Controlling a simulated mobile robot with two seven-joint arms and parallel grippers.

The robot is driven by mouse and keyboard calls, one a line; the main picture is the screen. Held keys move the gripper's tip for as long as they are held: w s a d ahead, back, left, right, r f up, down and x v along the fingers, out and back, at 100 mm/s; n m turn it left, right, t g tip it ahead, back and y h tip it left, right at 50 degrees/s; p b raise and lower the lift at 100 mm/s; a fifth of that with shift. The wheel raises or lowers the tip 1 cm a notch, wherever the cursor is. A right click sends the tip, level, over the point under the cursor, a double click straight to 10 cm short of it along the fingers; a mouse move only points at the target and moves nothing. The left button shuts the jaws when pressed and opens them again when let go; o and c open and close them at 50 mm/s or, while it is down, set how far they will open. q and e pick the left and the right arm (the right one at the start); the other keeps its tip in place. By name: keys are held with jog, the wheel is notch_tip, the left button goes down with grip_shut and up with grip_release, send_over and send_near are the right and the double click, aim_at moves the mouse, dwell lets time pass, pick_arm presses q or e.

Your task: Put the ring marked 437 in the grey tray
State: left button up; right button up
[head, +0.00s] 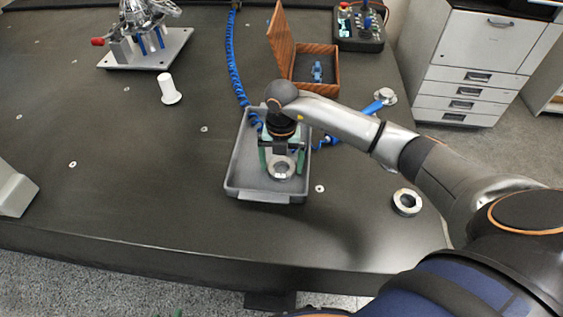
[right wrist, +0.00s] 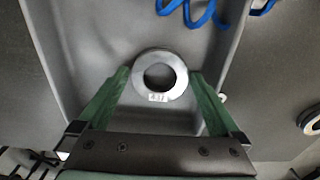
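The fingers (right wrist: 160,78) are open, with a narrow gap between each tip and the ring. The tray's wall (right wrist: 51,60) shows on the left in the wrist view.
A second ring (head: 407,202) lies on the dark table right of the tray. A wooden box (head: 323,82) stands behind the tray beside a blue coiled hose (head: 232,60). A white spool-like part (head: 169,89) stands at the back left. The table's left middle is mostly clear.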

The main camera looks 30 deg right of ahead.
notch_tip(320, 180, up, 12)
jog(key=p, duration=0.1)
jog(key=shift+r, duration=0.2)
dwell(0.4)
